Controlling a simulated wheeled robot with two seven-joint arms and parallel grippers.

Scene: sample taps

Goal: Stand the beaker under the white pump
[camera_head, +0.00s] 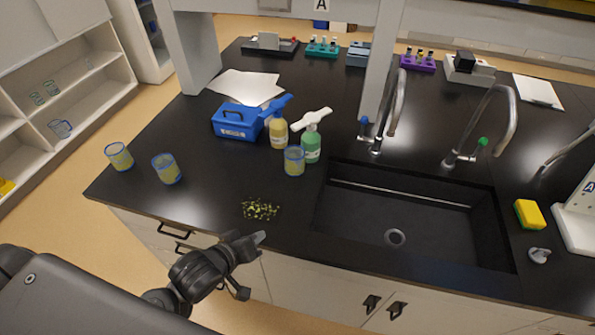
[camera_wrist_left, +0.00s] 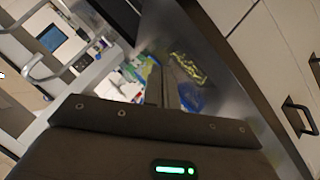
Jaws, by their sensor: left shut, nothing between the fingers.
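A clear beaker with a blue rim and yellowish marking (camera_head: 294,161) stands upright on the black bench. It is just left and front of the green bottle (camera_head: 311,147) with the white pump (camera_head: 312,118). The pump's spout points left, above the beaker in the picture; I cannot tell whether it is exactly over the opening. Two similar beakers, one outer (camera_head: 119,156) and one inner (camera_head: 166,168), stand at the left. My left gripper (camera_head: 258,239) is shut and empty near the bench's front edge; its fingers also show in the left wrist view (camera_wrist_left: 162,87). My right gripper is out of view.
A yellow bottle (camera_head: 278,133) with a blue pump stands beside the green one, near a blue box (camera_head: 236,122). Yellow-green bits (camera_head: 260,209) lie near the front edge. The sink (camera_head: 410,217) with taps lies to the right. Bench between left beakers and box is clear.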

